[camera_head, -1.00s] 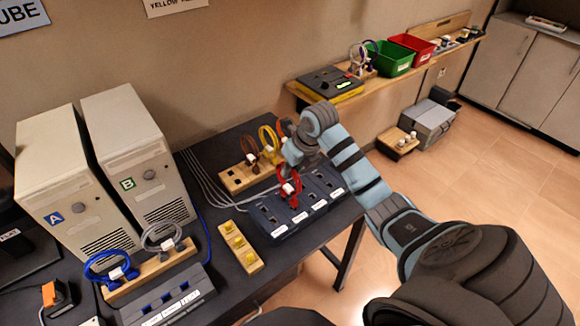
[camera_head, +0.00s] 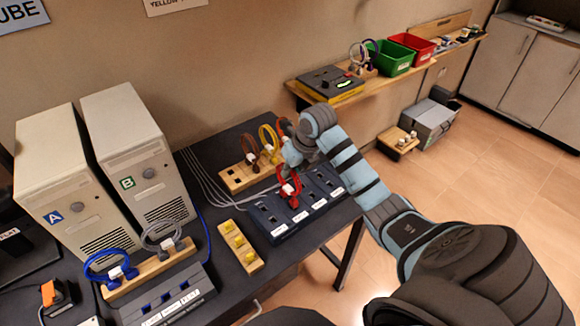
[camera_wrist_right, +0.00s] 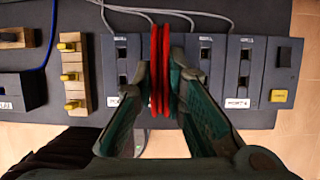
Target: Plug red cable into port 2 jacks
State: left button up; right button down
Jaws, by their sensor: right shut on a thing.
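The red cable (camera_head: 291,199) is a short looped lead held over the dark blue port panel (camera_head: 272,239). My right gripper (camera_head: 290,171) is shut on it from above. In the right wrist view the fingers of the right gripper (camera_wrist_right: 161,82) press on both sides of the red loop (camera_wrist_right: 155,50). The loop is above the second section from the left of the panel (camera_wrist_right: 118,45) and hides the jacks there. I cannot tell whether its plug ends touch the jacks. My left gripper is not in view.
Behind the panel, a wooden holder (camera_head: 232,180) carries brown, yellow and orange cables. A wooden strip with yellow knobs (camera_head: 240,249) lies left of the panel. Computer towers (camera_head: 137,160) stand further left. Grey wires run along the table behind the panel.

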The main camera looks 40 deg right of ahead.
jog(key=shift+f, duration=0.3)
dwell(0.6)
jog(key=c, duration=0.9)
grip_release()
jog(key=shift+r, duration=0.1)
jog(key=p+v, duration=0.5)
jog(key=shift+r, duration=0.2)
jog(key=shift+p+v, duration=0.4)
jog(key=shift+v, duration=0.65)
jog(key=shift+s+f, duration=0.1)
